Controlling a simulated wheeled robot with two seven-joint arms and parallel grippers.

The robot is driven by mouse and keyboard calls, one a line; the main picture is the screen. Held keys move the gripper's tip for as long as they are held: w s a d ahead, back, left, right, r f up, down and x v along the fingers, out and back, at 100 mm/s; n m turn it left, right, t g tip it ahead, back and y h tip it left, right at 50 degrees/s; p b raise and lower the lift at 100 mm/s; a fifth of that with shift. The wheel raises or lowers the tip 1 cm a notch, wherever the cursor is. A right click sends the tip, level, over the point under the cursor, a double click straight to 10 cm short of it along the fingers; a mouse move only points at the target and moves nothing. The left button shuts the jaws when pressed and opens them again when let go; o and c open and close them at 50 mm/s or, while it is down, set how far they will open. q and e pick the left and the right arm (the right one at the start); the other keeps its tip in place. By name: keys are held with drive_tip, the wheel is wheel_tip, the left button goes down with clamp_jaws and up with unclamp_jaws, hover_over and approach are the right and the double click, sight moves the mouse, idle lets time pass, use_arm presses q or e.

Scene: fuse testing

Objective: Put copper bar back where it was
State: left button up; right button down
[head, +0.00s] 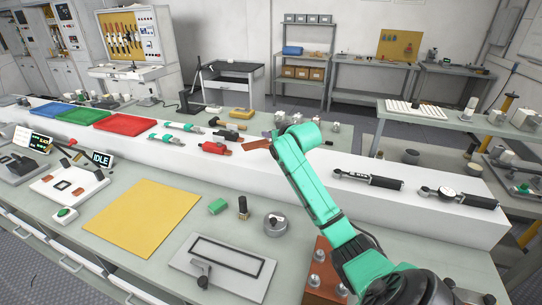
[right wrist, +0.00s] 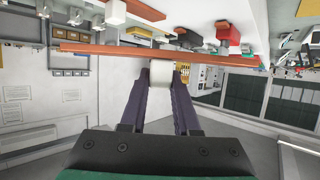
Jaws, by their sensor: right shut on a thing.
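A long, thin copper bar (right wrist: 110,50) runs across the right wrist view, just beyond my right fingertips. My right gripper (right wrist: 162,76) is shut on it at a small white block (right wrist: 162,70) that sits between the fingertips, against the bar. In the head view a copper-coloured flat end (head: 257,144) shows left of my green right arm, over the white raised shelf. The arm hides the gripper there. A second copper-coloured piece (right wrist: 145,10) shows above in the right wrist view; whether it is another bar I cannot tell. My left gripper is not in view.
The white shelf (head: 320,185) holds red, green and blue trays (head: 125,124), tools and torque wrenches (head: 370,180). The front bench has a yellow mat (head: 145,215), a grey plate (head: 222,265), a round metal weight (head: 276,224) and a brown block (head: 320,275) with metal studs.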

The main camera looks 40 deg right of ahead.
sight(272, 165)
drive_tip(key=f, duration=0.3)
drive_tip(key=shift+s+f, duration=0.15)
drive_tip(key=shift+s, duration=0.05)
wheel_tip(272, 165, down, 5)
drive_tip(key=shift+f+p, duration=0.2)
drive_tip(key=shift+p, duration=0.3)
drive_tip(key=c, duration=0.6)
unclamp_jaws()
drive_tip(key=shift+a, duration=0.1)
drive_tip(key=shift+c, duration=0.2)
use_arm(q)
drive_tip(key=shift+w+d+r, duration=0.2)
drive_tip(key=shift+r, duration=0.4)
use_arm(e)
drive_tip(key=shift+s, duration=0.1)
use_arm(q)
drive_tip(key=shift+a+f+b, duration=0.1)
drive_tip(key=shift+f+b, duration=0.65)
use_arm(e)
drive_tip(key=v, duration=1.2)
